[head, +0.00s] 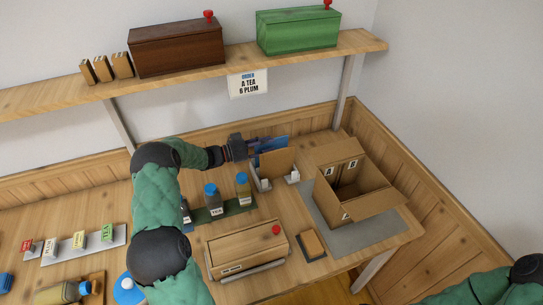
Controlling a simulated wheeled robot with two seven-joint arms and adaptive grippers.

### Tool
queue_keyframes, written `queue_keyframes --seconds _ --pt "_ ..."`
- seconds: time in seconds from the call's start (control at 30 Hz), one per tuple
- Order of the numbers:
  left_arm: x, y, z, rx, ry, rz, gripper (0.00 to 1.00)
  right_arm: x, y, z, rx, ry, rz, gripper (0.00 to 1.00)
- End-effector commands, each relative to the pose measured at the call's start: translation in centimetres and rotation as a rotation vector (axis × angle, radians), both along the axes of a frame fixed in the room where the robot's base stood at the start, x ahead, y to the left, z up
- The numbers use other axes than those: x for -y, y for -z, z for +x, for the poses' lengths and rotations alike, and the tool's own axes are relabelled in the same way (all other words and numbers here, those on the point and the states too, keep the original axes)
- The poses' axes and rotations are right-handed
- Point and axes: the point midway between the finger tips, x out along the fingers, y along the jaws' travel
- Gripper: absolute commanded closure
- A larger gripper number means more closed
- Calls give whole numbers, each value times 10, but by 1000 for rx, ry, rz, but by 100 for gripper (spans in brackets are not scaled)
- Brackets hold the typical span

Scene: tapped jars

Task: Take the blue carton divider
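The blue carton divider (275,143) stands behind a brown cardboard divider (276,165) in a white holder (293,177) near the back of the table; its lower part is hidden. My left gripper (251,146) is at the left edge of the blue divider, reaching in from the left. Its fingers are small and dark there, and I cannot tell whether they are closed on the divider. My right arm shows only at the bottom right corner; its gripper is out of view.
An open cardboard carton (375,203) stands on a grey mat (318,207) to the right. Jars with blue lids (213,198) stand on a green strip in front of the gripper. A wooden box with a red knob (246,250) and a small brown block (312,244) lie nearer.

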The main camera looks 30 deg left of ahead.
Motion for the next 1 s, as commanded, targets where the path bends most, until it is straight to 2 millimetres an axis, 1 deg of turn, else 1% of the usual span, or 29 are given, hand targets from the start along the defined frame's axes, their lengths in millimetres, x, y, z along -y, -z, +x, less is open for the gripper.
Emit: queue_keyframes --seconds 0.03,0.13,0.37,0.4,0.47,0.5,0.53,0.9,1.0 --pt "7 3 6 1 4 -1 63 0 5 0 0 0 0 60" --pt "14 2 15 0 2 0 63 0 7 0 0 0 0 60" --pt "16 0 18 1 0 -1 63 0 7 0 0 0 0 60" --pt "16 0 18 1 0 -1 66 0 7 0 0 0 0 60" --pt "16 0 18 0 0 0 82 0 7 0 0 0 0 60" --pt "16 0 18 0 0 0 94 0 7 0 0 0 0 60" --pt "16 0 18 0 0 0 100 0 7 0 0 0 0 60" --pt "16 0 17 1 0 1 100 0 7 0 0 0 0 60" --pt "15 -4 17 1 0 0 100 0 5 0 0 0 0 60"
